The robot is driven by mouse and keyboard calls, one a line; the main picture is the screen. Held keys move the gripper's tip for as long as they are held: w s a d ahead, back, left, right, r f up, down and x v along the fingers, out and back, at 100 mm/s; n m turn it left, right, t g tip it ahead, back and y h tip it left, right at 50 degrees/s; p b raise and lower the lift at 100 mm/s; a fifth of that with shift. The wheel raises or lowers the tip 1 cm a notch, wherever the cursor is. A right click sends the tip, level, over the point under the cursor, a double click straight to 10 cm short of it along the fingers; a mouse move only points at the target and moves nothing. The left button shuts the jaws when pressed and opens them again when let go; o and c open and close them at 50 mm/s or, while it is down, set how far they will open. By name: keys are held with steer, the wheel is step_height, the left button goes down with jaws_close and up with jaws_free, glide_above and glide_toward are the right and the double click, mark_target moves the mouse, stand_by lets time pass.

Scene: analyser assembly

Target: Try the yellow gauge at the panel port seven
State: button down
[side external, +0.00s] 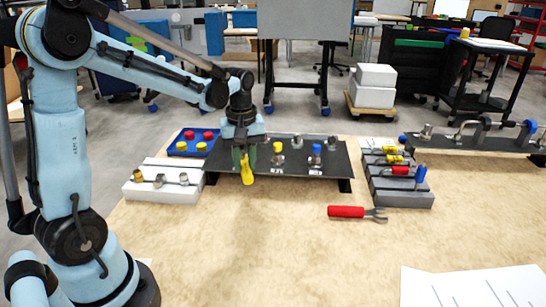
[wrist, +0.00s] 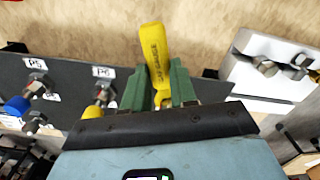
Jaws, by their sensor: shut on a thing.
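My gripper (side external: 244,160) is shut on the yellow gauge (side external: 247,175) and holds it over the left part of the dark panel (side external: 225,182), near its front edge. In the wrist view the yellow gauge (wrist: 154,52), with dark lettering on its handle, stands between the green fingers of my gripper (wrist: 157,84). The panel (wrist: 75,75) carries several metal fittings, with labels P5 (wrist: 33,63) and P6 (wrist: 103,72) readable. I cannot make out port seven; my gripper covers part of the panel. Whether the gauge touches the panel is unclear.
A white block with fittings (side external: 150,194) stands left of the panel, and a blue tray (side external: 179,152) of caps behind it. A grey rack (side external: 405,197) with coloured tools stands right. A red-handled spanner (side external: 346,212) lies in front. The front table is mostly clear.

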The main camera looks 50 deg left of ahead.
steer(key=shift+s+d, duration=1.05)
steer(key=shift+d, duration=1.25)
step_height(320, 180, up, 10)
